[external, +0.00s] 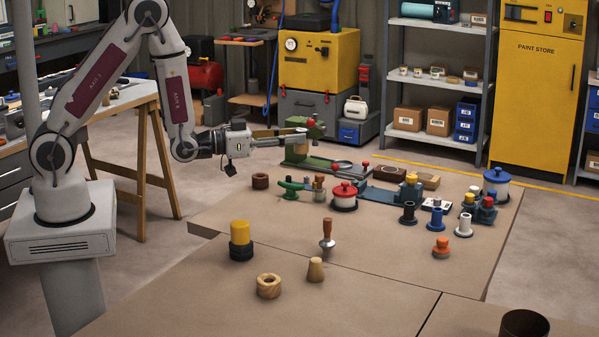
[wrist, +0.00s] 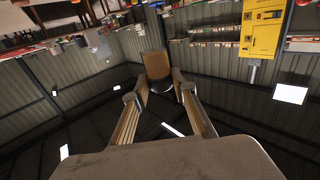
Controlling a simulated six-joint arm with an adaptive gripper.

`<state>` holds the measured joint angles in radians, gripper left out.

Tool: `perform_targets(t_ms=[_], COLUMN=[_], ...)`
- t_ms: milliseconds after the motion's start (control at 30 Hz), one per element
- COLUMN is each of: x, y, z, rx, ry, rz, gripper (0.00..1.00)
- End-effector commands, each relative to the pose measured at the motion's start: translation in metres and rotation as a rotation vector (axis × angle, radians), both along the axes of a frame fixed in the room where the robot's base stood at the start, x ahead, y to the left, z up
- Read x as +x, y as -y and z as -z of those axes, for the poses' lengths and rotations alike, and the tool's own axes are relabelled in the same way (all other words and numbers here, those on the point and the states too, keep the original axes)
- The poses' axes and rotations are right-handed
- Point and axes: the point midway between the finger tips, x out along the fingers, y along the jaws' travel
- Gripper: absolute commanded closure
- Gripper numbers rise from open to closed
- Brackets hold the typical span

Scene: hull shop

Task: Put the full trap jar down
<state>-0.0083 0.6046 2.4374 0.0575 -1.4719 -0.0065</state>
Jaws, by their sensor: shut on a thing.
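My gripper (external: 296,138) is stretched out level to the right of the arm, above the far left part of the table. In the wrist view its two fingers (wrist: 158,88) are apart, with a brownish cylindrical jar (wrist: 156,64) between their tips. The jar has a dark band at the end nearer the camera. The gripper is shut on it.
A green machine (external: 318,163), a red-lidded pot (external: 344,196) and a brown ring (external: 260,181) stand near below the gripper. A blue-lidded pot (external: 496,182) stands at the far right. A yellow-topped cylinder (external: 240,233) stands front left. The table's front middle has bare room.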

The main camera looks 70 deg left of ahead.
Motion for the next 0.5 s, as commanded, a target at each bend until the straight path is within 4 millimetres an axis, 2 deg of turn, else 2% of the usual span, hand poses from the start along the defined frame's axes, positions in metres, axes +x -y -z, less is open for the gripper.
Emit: perform_targets(t_ms=[200, 500], x=[0.0008, 0.0008], y=[-0.0095, -0.0105], z=[-0.0064, -0.0066], rx=[0.001, 0.001], ry=[0.001, 0.000], rz=[-0.046, -0.050], gripper=[0.96, 0.96])
